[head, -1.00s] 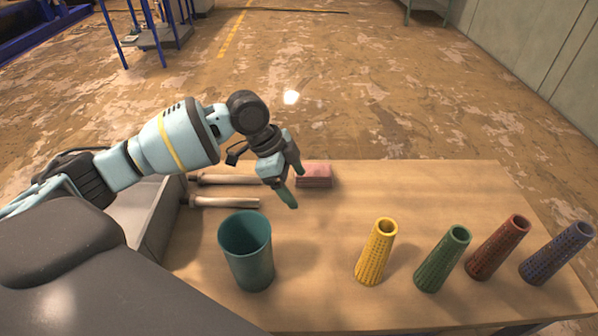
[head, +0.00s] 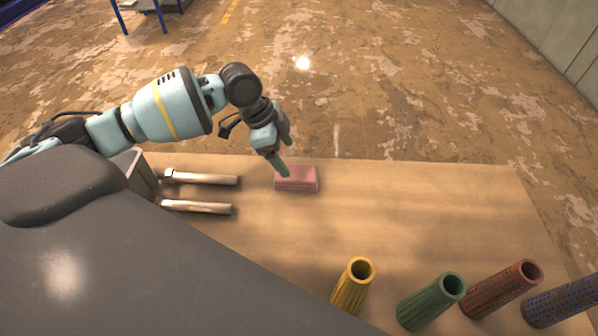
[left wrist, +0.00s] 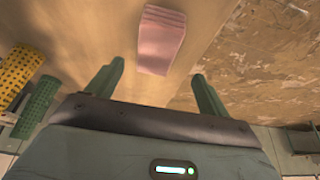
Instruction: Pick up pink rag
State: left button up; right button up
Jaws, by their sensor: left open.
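The pink rag (head: 297,180) is a small folded block lying on the wooden table near its far edge. It also shows in the left wrist view (left wrist: 161,40), ahead of the fingers and roughly between their lines. My left gripper (head: 283,157) is open and empty, just above and behind the rag in the head view. In the left wrist view its two green fingers (left wrist: 157,88) are spread apart, with the rag beyond their tips. I cannot tell the exact gap between fingers and rag. My right gripper is not in view.
The table (head: 420,210) is bare right of the rag. Its far edge is close behind the rag.

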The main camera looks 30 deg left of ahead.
aim_at(295, 172)
pick_arm(q)
jog(key=shift+s+d+f, duration=0.15)
jog(key=shift+d+f, duration=0.05)
jog(key=shift+f, duration=0.15)
jog(key=shift+x, duration=0.95)
jog(key=x, duration=0.4)
jog(key=shift+d+f, duration=0.1)
jog(key=shift+f, duration=0.1)
jog(key=shift+d+f, duration=0.1)
jog(key=shift+f, duration=0.25)
jog(key=shift+f, duration=0.25)
jog(key=c, duration=1.1)
jog(key=shift+r, duration=0.15)
